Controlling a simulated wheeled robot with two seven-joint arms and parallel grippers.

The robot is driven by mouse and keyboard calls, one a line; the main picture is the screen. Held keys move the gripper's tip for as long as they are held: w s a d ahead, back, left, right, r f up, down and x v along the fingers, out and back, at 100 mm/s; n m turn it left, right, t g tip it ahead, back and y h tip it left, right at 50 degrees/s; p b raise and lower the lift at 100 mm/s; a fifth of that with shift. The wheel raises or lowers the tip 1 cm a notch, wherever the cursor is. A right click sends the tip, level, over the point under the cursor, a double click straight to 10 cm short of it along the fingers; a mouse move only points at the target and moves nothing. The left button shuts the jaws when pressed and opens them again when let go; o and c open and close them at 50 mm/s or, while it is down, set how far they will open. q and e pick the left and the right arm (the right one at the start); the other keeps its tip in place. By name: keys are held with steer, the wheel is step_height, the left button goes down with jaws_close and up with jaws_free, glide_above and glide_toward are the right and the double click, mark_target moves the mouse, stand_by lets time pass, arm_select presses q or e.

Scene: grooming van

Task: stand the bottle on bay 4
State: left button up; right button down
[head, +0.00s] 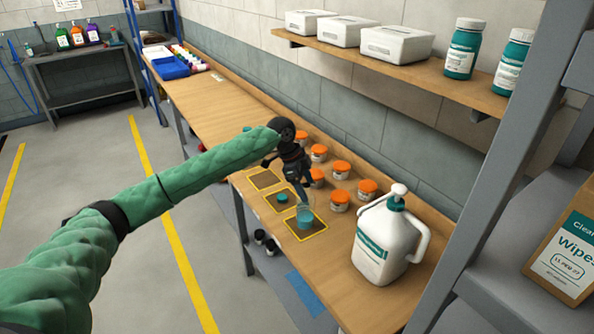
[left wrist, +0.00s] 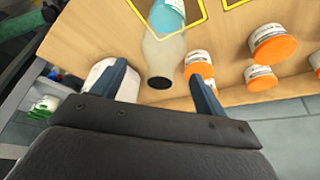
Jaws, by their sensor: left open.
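The bottle (head: 305,216), clear with a teal lower part, stands upright inside the nearest yellow-outlined bay (head: 318,233) on the wooden bench. In the left wrist view the bottle (left wrist: 166,40) shows its teal part, pale body and dark top. My left gripper (head: 302,197) is just above and behind the bottle. It is open, with its two fingers (left wrist: 158,80) on either side of the dark top and gaps visible. Two more yellow bays (head: 265,180) run away up the bench. No bay numbers are readable. My right gripper is out of view.
Several orange-lidded jars (head: 340,199) stand close behind the bays. A white jug (head: 382,245) with a teal label stands to the right. A small teal item (head: 282,198) lies in the middle bay.

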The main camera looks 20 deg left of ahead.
arm_select(q)
steer(key=b+v, duration=0.3)
steer(key=v, duration=0.6)
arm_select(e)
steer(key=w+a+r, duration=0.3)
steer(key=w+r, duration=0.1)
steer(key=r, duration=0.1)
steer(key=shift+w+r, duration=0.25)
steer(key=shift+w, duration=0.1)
arm_select(q)
steer(key=shift+f, duration=0.1)
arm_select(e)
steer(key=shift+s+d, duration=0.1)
